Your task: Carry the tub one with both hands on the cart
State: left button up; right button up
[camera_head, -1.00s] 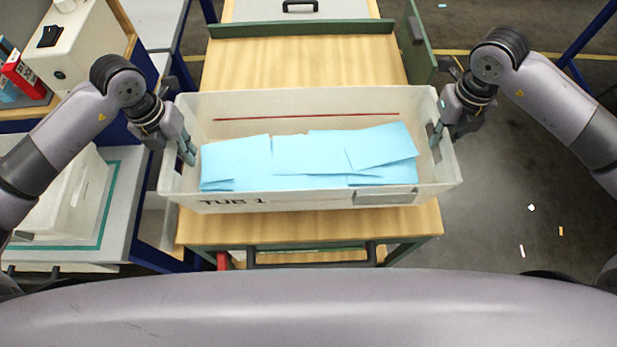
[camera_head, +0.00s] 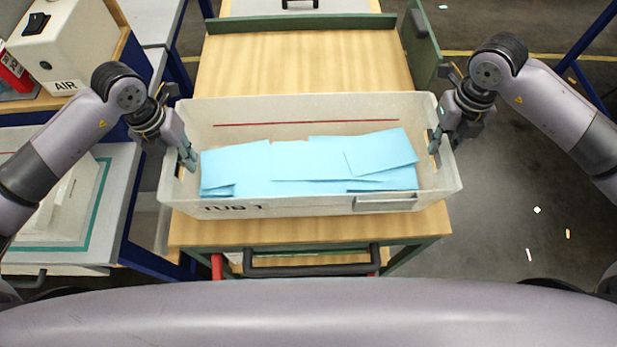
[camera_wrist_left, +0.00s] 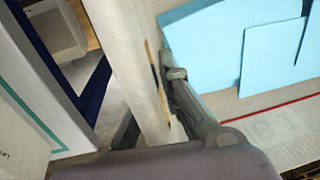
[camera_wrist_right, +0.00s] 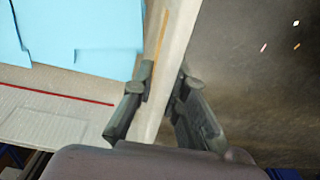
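Tub one (camera_head: 285,207) is a long whitish open tub with its name on the near wall. Light blue sheets (camera_head: 300,165) lie in it. It is over the cart's wooden top (camera_head: 305,65); I cannot tell whether its bottom touches. My left gripper (camera_head: 187,158) is at the left end wall, with fingers on both sides of the wall in the left wrist view (camera_wrist_left: 150,105). My right gripper (camera_head: 434,142) is at the right end wall, and the right wrist view shows its fingers pinching the wall (camera_wrist_right: 163,82). The outer left fingertip is partly hidden.
The cart has a green rear lip (camera_head: 300,24), a green side flap (camera_head: 420,45) and a dark front handle (camera_head: 310,262). A grey table (camera_head: 125,190) with another whitish tub (camera_head: 60,210) stands close at the left. Open floor (camera_head: 510,200) lies at the right.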

pick_arm(q)
jog(key=o, duration=0.4)
jog(key=shift+s+d, duration=0.1)
pick_arm(e)
jog(key=o, duration=0.4)
jog(key=shift+a+r, duration=0.1)
pick_arm(q)
jog(key=shift+o, duration=0.2)
jog(key=shift+r, duration=0.15)
jog(key=r, duration=0.3)
jog(key=a+r, duration=0.1)
jog(key=r, duration=0.7)
jog(key=shift+a+r, duration=0.2)
jog(key=shift+a, duration=0.1)
jog(key=shift+r, duration=0.15)
pick_arm(e)
jog(key=shift+r, duration=0.15)
notch_tip(320, 180, up, 12)
jog(key=shift+f, duration=0.15)
jog(key=shift+f, duration=0.1)
